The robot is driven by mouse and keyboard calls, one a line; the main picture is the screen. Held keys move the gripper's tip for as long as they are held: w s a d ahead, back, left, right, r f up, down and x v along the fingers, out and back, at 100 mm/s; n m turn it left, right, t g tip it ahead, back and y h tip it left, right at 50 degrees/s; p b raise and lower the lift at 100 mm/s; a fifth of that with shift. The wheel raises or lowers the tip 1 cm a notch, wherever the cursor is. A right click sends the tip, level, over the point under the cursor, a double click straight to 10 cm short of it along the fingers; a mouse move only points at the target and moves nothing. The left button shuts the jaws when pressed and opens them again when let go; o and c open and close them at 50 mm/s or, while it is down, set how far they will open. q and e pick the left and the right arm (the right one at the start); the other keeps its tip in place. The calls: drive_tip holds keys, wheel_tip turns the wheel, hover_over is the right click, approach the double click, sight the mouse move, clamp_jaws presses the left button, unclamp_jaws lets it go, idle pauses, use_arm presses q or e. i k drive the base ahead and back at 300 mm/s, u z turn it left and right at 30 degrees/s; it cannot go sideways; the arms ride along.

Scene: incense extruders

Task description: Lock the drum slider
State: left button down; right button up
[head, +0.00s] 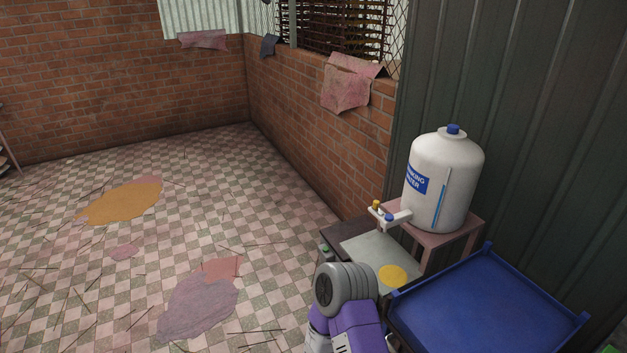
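A white drum (436,185) with a blue cap and a blue drinking-water label stands upright on a small pinkish stand at the right. A white fitting (391,217) sticks out from its lower left side, with a yellow knob and a blue knob on it. It looks like the slider or tap, but I cannot tell whether it is locked. A vertical blue strip runs along the drum's front. One of my arms, purple and grey, rises from the bottom below the drum. Neither gripper's fingers show.
A pale sheet with a yellow round patch (393,275) lies on a low dark table left of the stand. A blue tray (487,310) fills the lower right. A corrugated wall stands close behind the drum. The tiled floor (120,270) at left is mostly open, with stains and scattered sticks.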

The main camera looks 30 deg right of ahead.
sight(375, 202)
drive_tip(key=z, duration=0.3)
drive_tip(key=i, duration=1.75)
drive_tip(key=z, duration=1.7)
drive_tip(key=i, duration=0.7)
drive_tip(key=z, duration=0.6)
